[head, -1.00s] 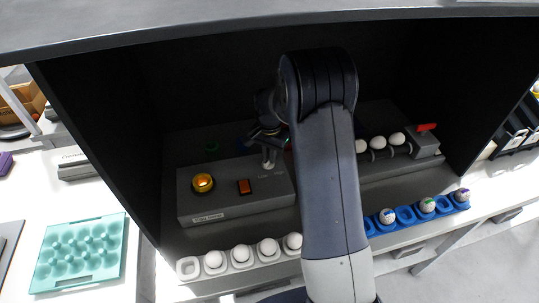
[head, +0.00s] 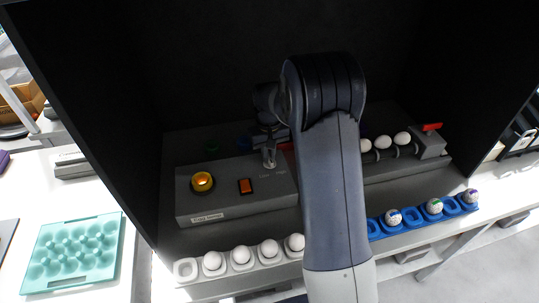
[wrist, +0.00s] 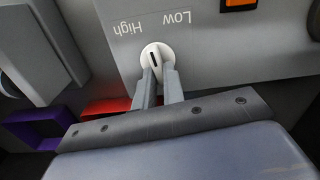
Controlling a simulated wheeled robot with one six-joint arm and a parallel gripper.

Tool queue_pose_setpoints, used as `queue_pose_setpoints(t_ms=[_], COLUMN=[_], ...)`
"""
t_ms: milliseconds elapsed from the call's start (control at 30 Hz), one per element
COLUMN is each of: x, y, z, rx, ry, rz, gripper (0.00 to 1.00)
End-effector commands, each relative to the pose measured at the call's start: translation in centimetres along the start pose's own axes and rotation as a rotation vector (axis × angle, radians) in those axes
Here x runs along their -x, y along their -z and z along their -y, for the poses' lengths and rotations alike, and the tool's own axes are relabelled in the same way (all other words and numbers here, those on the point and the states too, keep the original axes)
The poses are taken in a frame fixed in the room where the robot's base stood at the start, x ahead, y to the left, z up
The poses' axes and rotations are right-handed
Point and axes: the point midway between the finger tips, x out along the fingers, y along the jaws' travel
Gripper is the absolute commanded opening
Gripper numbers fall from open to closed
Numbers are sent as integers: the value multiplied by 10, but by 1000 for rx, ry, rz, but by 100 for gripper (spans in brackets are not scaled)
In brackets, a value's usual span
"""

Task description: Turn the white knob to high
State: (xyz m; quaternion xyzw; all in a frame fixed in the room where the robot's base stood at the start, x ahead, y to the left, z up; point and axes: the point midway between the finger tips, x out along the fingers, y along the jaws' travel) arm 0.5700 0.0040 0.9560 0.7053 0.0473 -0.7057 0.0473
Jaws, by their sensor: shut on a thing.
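The white knob (wrist: 157,55) sits on the grey panel of the machine, with a dark slot-like mark on its face. In the wrist view the words "High" and "Low" are printed upside down beyond it, "High" to the left and "Low" to the right. The mark runs nearly up and down, its upper end leaning slightly to the "High" side. My gripper (wrist: 160,82) is shut on the knob, its two grey fingers at the knob's near side. In the head view my gripper (head: 268,160) is small and hides most of the knob.
White eggs lie on a roller track (head: 383,155) to the right. A white egg rail (head: 185,269) and a blue one (head: 411,215) run along the front.

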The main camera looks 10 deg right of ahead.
Motion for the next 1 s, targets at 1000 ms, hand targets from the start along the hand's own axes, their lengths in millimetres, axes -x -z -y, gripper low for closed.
queue_pose_setpoints(t_ms=[1000], x=[1], y=[-1], z=[6], rx=[643], ry=[-1], rz=[-3], gripper=[0])
